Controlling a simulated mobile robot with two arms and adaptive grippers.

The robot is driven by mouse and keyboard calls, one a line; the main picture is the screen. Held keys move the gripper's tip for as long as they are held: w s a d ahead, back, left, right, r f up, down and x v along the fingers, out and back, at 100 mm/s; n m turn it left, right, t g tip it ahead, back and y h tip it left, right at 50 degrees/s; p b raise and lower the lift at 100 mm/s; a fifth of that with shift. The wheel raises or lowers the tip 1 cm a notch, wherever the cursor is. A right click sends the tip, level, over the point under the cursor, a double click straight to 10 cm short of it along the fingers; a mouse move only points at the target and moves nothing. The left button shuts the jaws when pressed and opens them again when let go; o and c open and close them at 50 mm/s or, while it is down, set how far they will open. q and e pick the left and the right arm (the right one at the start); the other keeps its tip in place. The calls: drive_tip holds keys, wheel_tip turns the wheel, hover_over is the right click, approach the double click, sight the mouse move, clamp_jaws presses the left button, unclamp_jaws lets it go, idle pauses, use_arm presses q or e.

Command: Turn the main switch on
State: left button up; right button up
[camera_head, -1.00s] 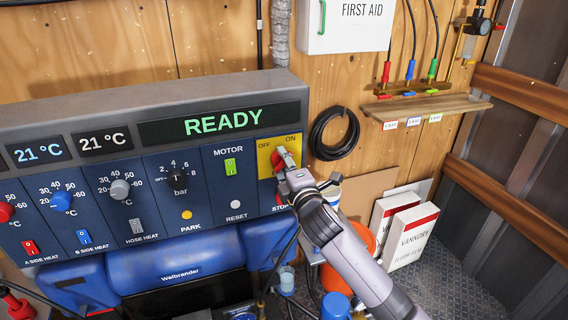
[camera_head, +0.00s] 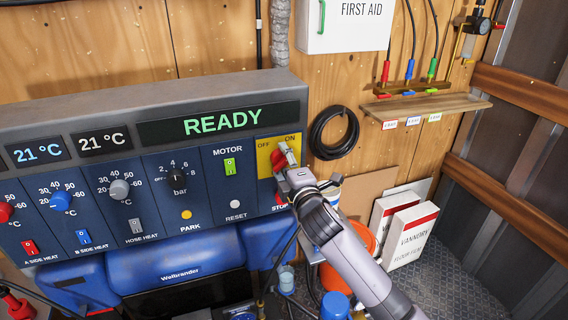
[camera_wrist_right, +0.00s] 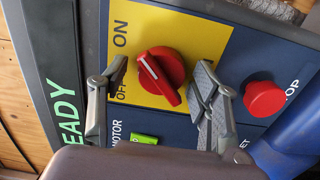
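The main switch (camera_head: 278,159) is a red rotary knob on a yellow plate marked OFF and ON, at the right end of the blue panel. In the right wrist view the knob (camera_wrist_right: 162,76) shows its white pointer line slanting toward the ON side. My right gripper (camera_head: 286,160) is at the knob, partly covering it in the head view. In the wrist view its fingers (camera_wrist_right: 157,88) stand open on either side of the knob, with visible gaps. The display (camera_head: 222,121) reads READY. My left gripper is not in view.
A red STOP button (camera_wrist_right: 264,99) sits close beside the right-hand finger in the wrist view. The green motor switch (camera_head: 230,166) is left of the main switch. A black cable coil (camera_head: 334,133) hangs to the right; an orange bucket (camera_head: 362,240) stands below.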

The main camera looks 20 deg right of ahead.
drive_tip(key=shift+f, duration=0.1)
drive_tip(key=s, duration=1.2)
drive_tip(key=shift+d, duration=0.15)
